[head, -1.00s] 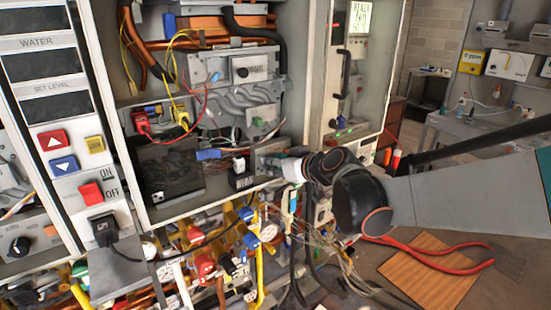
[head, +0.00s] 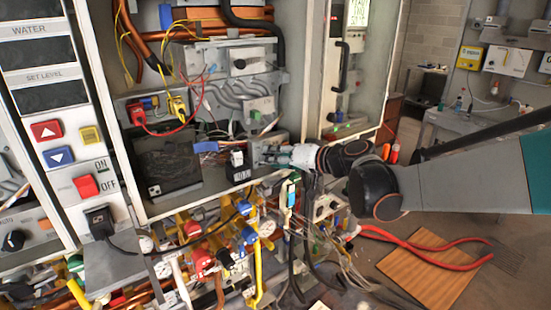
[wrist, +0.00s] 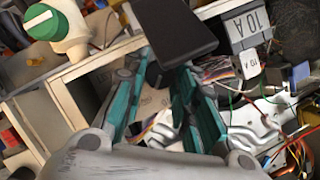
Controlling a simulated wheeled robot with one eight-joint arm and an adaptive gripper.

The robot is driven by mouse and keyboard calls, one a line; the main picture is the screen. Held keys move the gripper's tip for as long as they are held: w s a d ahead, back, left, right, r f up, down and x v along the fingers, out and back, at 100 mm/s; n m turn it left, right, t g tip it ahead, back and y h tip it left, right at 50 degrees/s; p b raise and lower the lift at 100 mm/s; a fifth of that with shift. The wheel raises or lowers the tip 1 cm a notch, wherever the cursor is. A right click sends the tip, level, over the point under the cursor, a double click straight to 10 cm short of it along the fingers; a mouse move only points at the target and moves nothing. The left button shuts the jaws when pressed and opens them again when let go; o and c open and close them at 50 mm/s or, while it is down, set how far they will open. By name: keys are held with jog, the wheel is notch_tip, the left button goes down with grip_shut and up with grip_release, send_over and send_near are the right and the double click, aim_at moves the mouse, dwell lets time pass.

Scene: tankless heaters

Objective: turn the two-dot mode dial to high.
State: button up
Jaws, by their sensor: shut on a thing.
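My gripper (head: 264,154) reaches in from the right to a small grey panel at the lower right of the open heater cabinet. In the wrist view its teal fingers (wrist: 166,82) stand on either side of a black slab-like knob (wrist: 178,35), and their tips close on its near end. The knob looks like the mode dial's handle, but no two-dot mark or high mark can be read. The fingers hide the dial's face in the head view.
A 10 A breaker (head: 238,159) sits just left of my gripper; it also shows in the wrist view (wrist: 246,38). Another black knob (head: 240,64) is higher up. Cables, pipes and valves crowd below. A green-capped valve (wrist: 42,24) is near in the wrist view.

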dwell(0.4)
jog(key=o, duration=1.1)
jog(key=shift+c, duration=0.2)
jog(key=v, duration=0.8)
jog(key=s+d+f+h+b, duration=0.2)
jog(key=s+d+f+h, duration=0.1)
jog(key=s, duration=0.5)
jog(key=s+d+f+m+g+h+b, duration=0.1)
jog(key=s+d+f+h+b, duration=0.1)
jog(key=s+d+f+h, duration=0.2)
jog(key=s+d+f+g+h+b, duration=0.1)
jog(key=s+d+f+h+b, duration=0.2)
jog(key=s+d+f, duration=0.3)
jog(key=s+f, duration=0.4)
jog(key=s, duration=0.4)
jog(key=shift+s+d+m+h, duration=0.15)
jog(key=shift+m+h, duration=0.25)
